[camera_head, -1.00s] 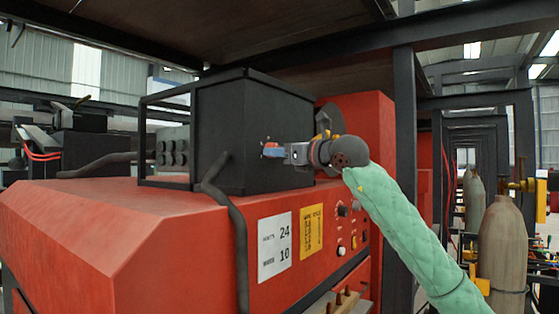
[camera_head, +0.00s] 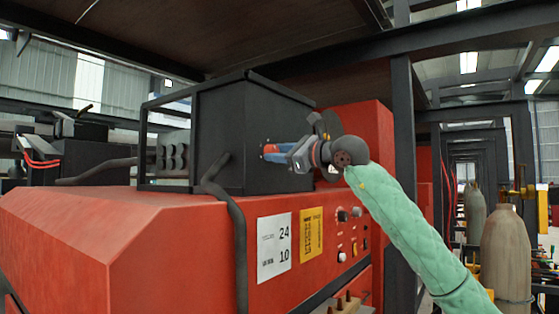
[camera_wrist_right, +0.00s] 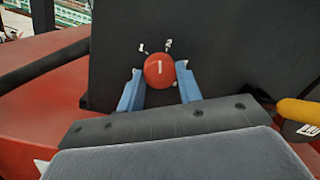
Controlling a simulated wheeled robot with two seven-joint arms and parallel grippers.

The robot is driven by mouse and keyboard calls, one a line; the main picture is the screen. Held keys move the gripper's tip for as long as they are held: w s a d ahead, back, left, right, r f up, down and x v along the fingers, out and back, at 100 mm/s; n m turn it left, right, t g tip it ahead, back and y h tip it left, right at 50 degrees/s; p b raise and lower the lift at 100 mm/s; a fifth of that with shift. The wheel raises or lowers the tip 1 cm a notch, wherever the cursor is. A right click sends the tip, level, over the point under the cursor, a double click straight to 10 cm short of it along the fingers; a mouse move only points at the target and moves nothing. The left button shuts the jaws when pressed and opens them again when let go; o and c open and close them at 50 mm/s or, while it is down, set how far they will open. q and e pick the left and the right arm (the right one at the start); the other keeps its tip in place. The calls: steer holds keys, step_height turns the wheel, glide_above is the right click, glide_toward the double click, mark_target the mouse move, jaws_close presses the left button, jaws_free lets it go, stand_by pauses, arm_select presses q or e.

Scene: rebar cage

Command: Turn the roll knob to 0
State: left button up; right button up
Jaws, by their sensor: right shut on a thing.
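The roll knob (camera_wrist_right: 159,70) is a round red knob with a short white pointer line, on the face of a black box (camera_head: 240,115). The pointer stands close to upright in the right wrist view. My left gripper is in no view.
The box stands on a red machine (camera_head: 150,225) with a white label (camera_head: 274,246), a yellow label (camera_head: 312,233) and small controls (camera_head: 342,215). A black cable (camera_head: 238,240) hangs down its front. A dark post (camera_head: 403,150) and gas cylinders (camera_head: 506,255) stand at right.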

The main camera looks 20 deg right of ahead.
steer(key=n+b, duration=0.1)
steer(key=n, duration=0.4)
steer(key=n+g+b, duration=0.1)
steer(key=n, duration=0.4)
steer(key=shift+w+d+n+y+b, duration=0.1)
steer(key=shift+n+y+b, duration=0.2)
steer(key=shift+n+y, duration=0.1)
steer(key=n, duration=0.4)
steer(key=shift+r+g, duration=0.15)
steer(key=shift+g, duration=0.15)
steer(key=n, duration=0.2)
steer(key=shift+n, duration=0.3)
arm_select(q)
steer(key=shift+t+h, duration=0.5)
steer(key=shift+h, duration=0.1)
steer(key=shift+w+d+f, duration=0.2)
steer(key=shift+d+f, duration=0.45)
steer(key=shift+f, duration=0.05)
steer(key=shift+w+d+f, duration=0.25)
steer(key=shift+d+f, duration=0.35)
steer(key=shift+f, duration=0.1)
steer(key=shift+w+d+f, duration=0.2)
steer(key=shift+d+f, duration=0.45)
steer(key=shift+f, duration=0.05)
arm_select(e)
steer(key=shift+r+n, duration=0.1)
steer(key=shift+n, duration=1.4)
